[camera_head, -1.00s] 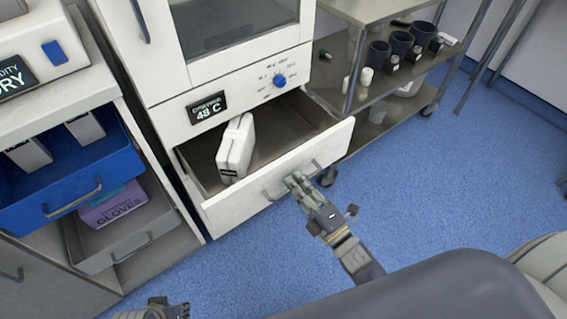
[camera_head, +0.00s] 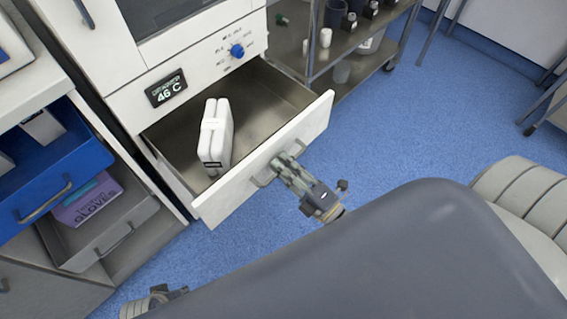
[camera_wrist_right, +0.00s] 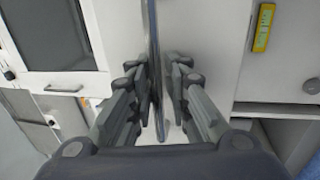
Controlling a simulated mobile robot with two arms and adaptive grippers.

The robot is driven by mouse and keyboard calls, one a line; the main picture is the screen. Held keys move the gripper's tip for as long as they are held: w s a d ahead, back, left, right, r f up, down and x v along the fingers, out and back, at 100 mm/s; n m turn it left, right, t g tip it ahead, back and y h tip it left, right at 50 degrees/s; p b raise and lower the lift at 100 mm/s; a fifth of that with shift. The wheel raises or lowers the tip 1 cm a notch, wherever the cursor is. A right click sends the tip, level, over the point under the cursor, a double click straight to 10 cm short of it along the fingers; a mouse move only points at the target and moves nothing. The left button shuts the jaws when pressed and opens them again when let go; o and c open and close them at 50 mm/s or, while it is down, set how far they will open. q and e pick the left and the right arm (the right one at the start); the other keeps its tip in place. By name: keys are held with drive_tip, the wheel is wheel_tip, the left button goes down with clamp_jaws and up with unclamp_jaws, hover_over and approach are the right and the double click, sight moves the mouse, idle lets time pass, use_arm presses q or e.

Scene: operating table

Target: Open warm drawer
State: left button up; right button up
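The warm drawer (camera_head: 262,168) is the white drawer under the cabinet's 46 C display (camera_head: 166,88). It is pulled well out, and its grey inside shows. A white pack (camera_head: 214,135) stands upright in it. My right gripper (camera_head: 279,168) is at the handle (camera_head: 262,180) on the drawer front. In the right wrist view, the gripper's fingers (camera_wrist_right: 158,88) are closed in around the dark handle bar (camera_wrist_right: 154,45), one on each side. My left gripper (camera_head: 165,298) is at the bottom left, away from the drawer; its fingers are too cut off to judge.
At the left, a blue drawer (camera_head: 60,165) and a grey drawer (camera_head: 95,240) with a purple gloves box (camera_head: 88,203) stand open. A metal shelf cart (camera_head: 300,50) is at the right of the cabinet. A grey padded surface (camera_head: 400,260) fills the foreground.

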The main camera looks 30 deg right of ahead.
drive_tip(key=shift+r, duration=0.1)
drive_tip(key=v, duration=1.2)
idle(0.4)
